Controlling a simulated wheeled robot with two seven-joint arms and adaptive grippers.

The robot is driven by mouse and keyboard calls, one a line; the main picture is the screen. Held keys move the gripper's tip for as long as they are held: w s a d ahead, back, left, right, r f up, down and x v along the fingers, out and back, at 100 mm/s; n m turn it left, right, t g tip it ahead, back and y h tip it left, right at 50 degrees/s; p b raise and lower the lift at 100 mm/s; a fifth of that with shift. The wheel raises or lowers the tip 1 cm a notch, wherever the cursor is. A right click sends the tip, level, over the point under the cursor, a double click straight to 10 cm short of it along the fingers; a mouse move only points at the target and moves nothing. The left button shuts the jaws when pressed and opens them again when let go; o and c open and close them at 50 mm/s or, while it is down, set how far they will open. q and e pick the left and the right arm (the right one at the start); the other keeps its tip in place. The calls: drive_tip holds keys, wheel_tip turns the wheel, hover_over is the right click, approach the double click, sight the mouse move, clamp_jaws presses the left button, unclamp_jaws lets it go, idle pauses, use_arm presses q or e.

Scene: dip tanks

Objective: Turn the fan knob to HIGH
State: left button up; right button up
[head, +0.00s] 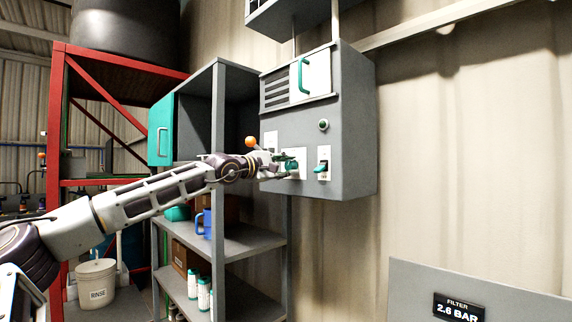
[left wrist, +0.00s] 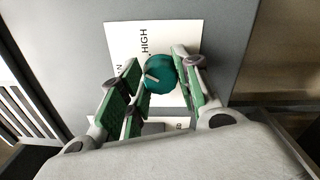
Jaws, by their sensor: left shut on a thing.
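The teal fan knob (left wrist: 160,75) sits on a white label plate (left wrist: 185,38) on the front of a grey box (head: 295,122). The word HIGH is printed on the plate, above the knob in the left wrist view. A short pale mark on the knob slants toward the upper left there, off the HIGH dot. My left gripper (head: 291,166) is at the knob, its green-padded fingers (left wrist: 160,87) on either side and shut on it. The fingers partly hide the plate's other lettering. My right gripper is not in view.
Grey shelving (head: 253,243) with a blue mug (head: 204,223) is below.

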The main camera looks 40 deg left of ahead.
use_arm(q)
drive_tip(key=shift+m+p, duration=0.3)
drive_tip(key=shift+m, duration=0.6)
drive_tip(key=shift+m+p, duration=0.5)
drive_tip(key=shift+m, duration=1.2)
drive_tip(key=shift+f+m+p, duration=0.15)
drive_tip(key=shift+m+p, duration=0.3)
drive_tip(key=shift+m, duration=0.05)
drive_tip(key=o, duration=1)
drive_tip(key=shift+o, duration=0.2)
